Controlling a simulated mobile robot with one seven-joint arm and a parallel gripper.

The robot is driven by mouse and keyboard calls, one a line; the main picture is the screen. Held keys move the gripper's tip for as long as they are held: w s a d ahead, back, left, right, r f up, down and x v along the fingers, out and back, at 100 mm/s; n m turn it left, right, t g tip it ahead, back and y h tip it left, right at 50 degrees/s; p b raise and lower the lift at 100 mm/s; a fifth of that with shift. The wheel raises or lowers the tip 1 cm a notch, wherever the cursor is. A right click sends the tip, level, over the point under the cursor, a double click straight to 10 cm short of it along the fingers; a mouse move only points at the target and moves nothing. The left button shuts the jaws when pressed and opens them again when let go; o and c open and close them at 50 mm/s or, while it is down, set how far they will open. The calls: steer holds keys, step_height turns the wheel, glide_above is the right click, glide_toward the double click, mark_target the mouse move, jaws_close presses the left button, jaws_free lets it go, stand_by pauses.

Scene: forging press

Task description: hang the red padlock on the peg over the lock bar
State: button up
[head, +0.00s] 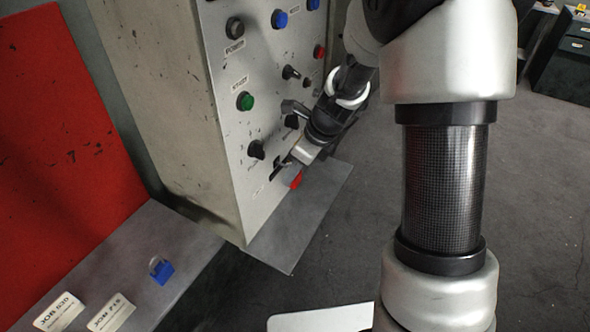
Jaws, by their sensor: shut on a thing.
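The red padlock (296,180) is at the tip of my gripper (290,163), close to the lower part of the grey control panel. My gripper is shut on it; only part of its red body shows, and its shackle is mostly hidden. A small dark fitting (275,167), which seems to be the lock bar with its peg, sits low on the panel just left of the gripper. I cannot tell whether the padlock touches the peg.
The control panel (240,130) carries a green button (245,101), black knobs (256,149) and other switches. A grey shelf (305,225) juts out below it. A blue padlock (162,271) and paper tags (111,313) lie on the ledge at lower left.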

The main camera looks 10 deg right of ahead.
mark_target(284, 165)
steer(key=shift+w+a+f+p, duration=0.1)
steer(key=shift+w+a+p, duration=0.4)
steer(key=shift+a, duration=0.2)
steer(key=shift+w+a+p, duration=0.35)
steer(key=shift+w+a, duration=0.1)
steer(key=shift+a, duration=0.2)
stand_by(0.6)
steer(key=shift+a+f, duration=0.25)
steer(key=shift+f, duration=0.25)
stand_by(0.7)
steer(key=o, duration=1.2)
steer(key=shift+r, duration=0.1)
steer(key=shift+d+b, duration=0.3)
